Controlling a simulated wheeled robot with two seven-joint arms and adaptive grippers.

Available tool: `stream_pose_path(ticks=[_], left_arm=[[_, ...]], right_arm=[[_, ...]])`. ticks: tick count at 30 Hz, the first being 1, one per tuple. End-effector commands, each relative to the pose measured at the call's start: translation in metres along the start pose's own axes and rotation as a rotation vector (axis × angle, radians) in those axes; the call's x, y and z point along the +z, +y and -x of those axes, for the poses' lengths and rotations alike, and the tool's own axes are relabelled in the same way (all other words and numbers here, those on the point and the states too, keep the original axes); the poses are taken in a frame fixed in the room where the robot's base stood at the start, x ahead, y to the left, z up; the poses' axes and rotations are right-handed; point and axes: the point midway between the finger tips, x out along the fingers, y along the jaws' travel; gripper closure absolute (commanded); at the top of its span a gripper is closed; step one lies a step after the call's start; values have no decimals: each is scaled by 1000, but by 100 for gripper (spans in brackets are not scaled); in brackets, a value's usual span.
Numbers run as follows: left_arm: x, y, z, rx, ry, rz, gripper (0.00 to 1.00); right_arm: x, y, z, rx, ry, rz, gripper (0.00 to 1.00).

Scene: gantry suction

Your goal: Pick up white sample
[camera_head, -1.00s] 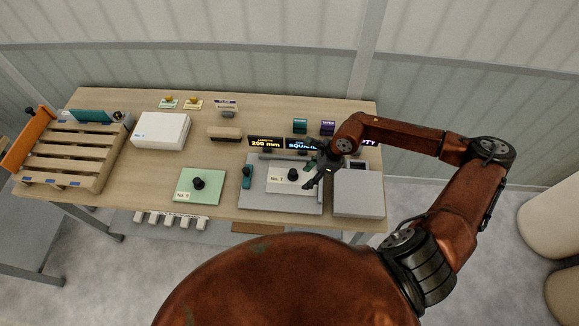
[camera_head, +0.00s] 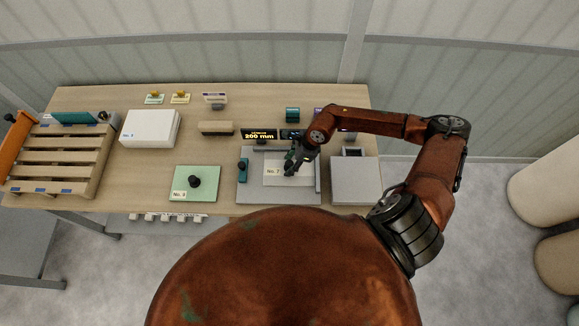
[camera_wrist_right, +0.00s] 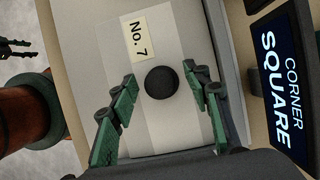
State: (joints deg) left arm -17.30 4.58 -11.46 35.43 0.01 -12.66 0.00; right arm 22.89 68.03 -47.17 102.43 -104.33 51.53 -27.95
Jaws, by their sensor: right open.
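The white sample is a flat plate labelled No. 7 (camera_head: 273,179) with a black knob. It lies on the grey fixture plate (camera_head: 245,195) and shows in the right wrist view (camera_wrist_right: 178,30). My right gripper (camera_head: 291,168) is over the sample, hiding its knob in the head view. In the right wrist view my right gripper (camera_wrist_right: 160,76) is open, its green-padded fingers on either side of the black knob (camera_wrist_right: 161,82), with gaps. A dark, pronged part at that view's left edge may be my left gripper (camera_wrist_right: 16,48); its jaw state is unclear.
A teal block with a black knob (camera_head: 242,171) stands at the fixture's left. The corner square sign (camera_wrist_right: 283,88) and 200 mm sign (camera_head: 259,135) stand behind. A grey box (camera_head: 355,183) is right; a green knobbed plate (camera_head: 207,187) is left.

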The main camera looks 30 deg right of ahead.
Motion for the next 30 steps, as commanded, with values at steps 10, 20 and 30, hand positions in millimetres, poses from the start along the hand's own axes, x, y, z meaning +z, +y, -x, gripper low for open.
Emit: stream_pose_path(ticks=[10,20,30], left_arm=[[-13,-1,0,-1,17,-3,60],[2,0,0,0,-3,1,60],[-1,0,0,0,1,0,60]], right_arm=[[2,0,-2,1,-1,3,63],[2,0,-2,1,-1,3,86],[2,0,-2,1,-1,2,100]])
